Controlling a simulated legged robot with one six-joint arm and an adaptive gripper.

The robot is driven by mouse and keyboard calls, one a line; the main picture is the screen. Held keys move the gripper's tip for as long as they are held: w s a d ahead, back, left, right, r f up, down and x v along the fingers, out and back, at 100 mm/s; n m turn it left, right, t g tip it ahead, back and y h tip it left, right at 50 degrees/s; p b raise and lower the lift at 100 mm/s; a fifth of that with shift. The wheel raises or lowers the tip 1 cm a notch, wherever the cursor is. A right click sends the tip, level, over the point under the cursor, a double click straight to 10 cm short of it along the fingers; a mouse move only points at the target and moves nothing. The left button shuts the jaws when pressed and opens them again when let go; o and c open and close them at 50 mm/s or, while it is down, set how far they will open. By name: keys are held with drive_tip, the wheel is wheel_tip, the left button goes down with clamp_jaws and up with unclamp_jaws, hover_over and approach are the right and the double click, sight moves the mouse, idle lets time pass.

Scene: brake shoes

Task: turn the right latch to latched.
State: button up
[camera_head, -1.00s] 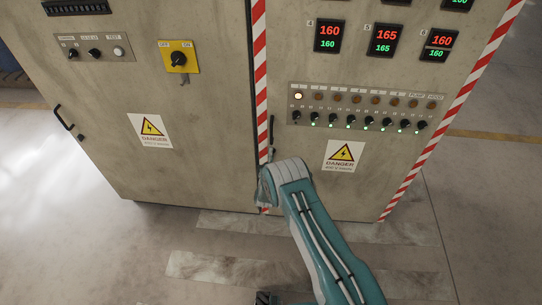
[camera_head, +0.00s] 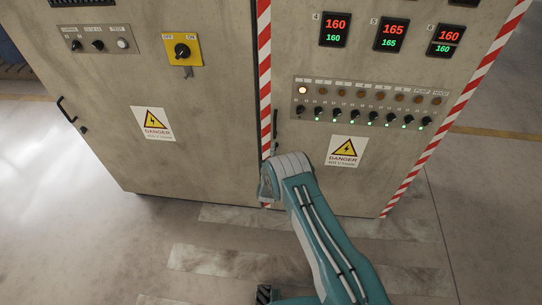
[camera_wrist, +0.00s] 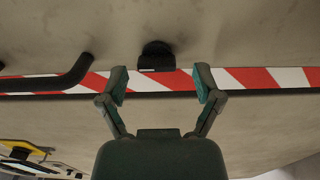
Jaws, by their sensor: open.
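The right latch (camera_wrist: 157,60) is a small black round knob with a squared block, on the grey cabinet door beside the red-and-white striped edge. Its block reaches onto the stripe. I cannot clearly tell its turned position. In the wrist view my gripper (camera_wrist: 162,83) is open and empty, with one finger on each side below the latch. The fingertips appear short of it, not touching.
A black bar handle (camera_wrist: 52,80) stands out left of my gripper in the wrist view; it also shows in the head view (camera_head: 274,124). A yellow OFF/ON switch (camera_head: 182,50) is on the left door. A row of knobs (camera_head: 362,116) is on the right door.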

drive_tip(key=s, duration=1.1)
drive_tip(key=shift+s+a, duration=0.35)
drive_tip(key=shift+s, duration=0.05)
